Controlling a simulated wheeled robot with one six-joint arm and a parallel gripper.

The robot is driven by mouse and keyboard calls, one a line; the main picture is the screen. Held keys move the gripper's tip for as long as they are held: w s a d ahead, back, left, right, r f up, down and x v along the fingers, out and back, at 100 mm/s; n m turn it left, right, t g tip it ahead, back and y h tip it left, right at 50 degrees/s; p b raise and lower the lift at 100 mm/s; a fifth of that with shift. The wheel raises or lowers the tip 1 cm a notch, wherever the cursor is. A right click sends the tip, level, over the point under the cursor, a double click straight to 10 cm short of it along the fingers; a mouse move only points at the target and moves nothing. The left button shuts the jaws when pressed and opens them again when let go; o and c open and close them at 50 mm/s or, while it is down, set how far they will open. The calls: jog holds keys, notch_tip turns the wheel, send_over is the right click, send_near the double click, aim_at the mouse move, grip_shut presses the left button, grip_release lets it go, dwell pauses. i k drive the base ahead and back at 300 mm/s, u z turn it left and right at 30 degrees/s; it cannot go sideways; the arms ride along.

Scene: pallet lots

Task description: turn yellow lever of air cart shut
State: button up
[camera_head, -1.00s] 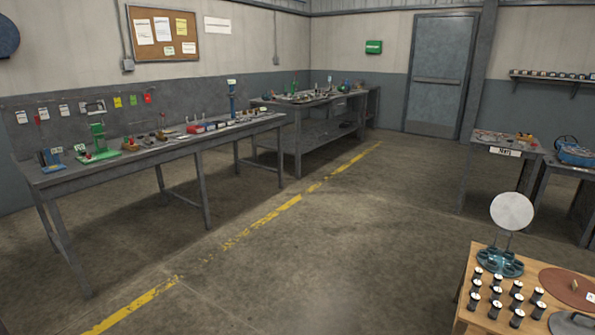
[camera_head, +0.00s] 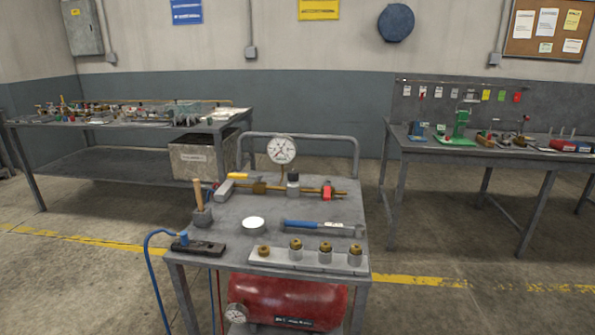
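The air cart (camera_head: 229,239) stands in the lower middle of the head view, a grey table with a push rail at the back. A red air tank (camera_head: 290,300) sits under its top. The yellow lever (camera_head: 238,176) is at the left end of a brass pipe (camera_head: 310,188) along the back of the top. It looks roughly in line with the pipe; its exact angle is too small to tell. A red lever or fitting (camera_head: 327,190) sits at the pipe's right end. A round white gauge (camera_head: 281,150) rises from the pipe. My gripper is not in view.
Workbenches stand behind left (camera_head: 80,160) and right (camera_head: 395,165). Floor between is clear.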

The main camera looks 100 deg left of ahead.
aim_at(232, 176)
jog(key=u, duration=5.3)
jog(key=i, duration=2.8)
jog(key=z, duration=2.6)
